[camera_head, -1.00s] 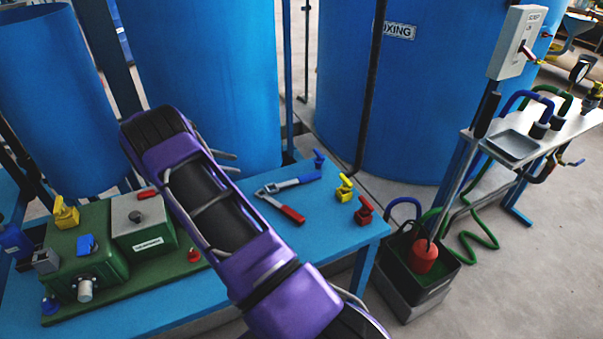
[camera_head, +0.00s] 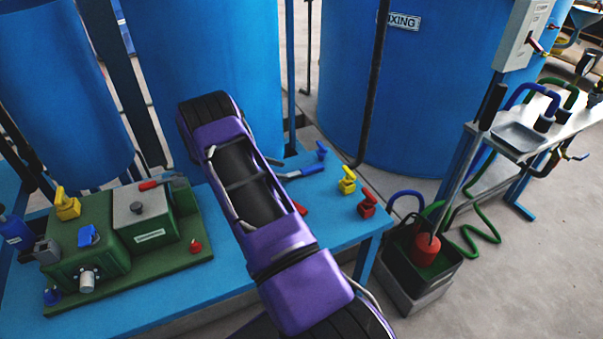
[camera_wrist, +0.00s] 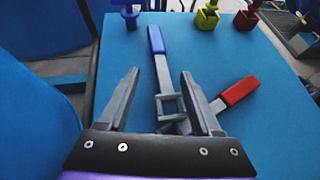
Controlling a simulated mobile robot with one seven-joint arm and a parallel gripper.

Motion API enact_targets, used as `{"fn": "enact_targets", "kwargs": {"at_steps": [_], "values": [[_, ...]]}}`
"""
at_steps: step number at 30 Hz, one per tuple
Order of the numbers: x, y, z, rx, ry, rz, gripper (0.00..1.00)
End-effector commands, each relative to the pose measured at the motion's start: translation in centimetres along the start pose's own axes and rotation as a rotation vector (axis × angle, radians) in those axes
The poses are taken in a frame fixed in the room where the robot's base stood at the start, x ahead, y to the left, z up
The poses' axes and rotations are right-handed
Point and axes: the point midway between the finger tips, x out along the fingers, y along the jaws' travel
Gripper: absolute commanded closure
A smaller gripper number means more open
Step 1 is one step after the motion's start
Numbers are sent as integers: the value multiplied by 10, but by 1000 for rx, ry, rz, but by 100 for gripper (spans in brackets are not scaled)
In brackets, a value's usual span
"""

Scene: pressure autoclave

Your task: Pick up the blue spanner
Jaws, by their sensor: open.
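The blue spanner, with a blue handle and grey metal head, lies on the blue table. In the wrist view the spanner (camera_wrist: 156,42) points away from me, and its head lies between the fingers of my gripper (camera_wrist: 159,75). My gripper is open, with a gap visible on both sides of the spanner. I cannot tell how far above the table the fingers are. In the head view only the blue handle of the spanner (camera_head: 301,172) shows clearly; my purple arm hides most of the rest.
A red-handled spanner (camera_wrist: 240,91) lies just right of my right finger; its head is partly hidden. Blue (camera_head: 321,150), yellow (camera_head: 347,180) and red (camera_head: 367,205) valve-like pieces stand along the table's right side. A green machine (camera_head: 88,252) occupies the left. Large blue tanks stand behind.

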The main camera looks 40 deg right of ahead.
Motion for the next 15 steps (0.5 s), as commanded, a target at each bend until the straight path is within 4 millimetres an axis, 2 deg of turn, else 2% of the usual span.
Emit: {"fn": "enact_targets", "kwargs": {"at_steps": [9, 15], "values": [[44, -2, 1, -1, 0, -3, 34], [48, -2, 2, 0, 1, 0, 34]]}}
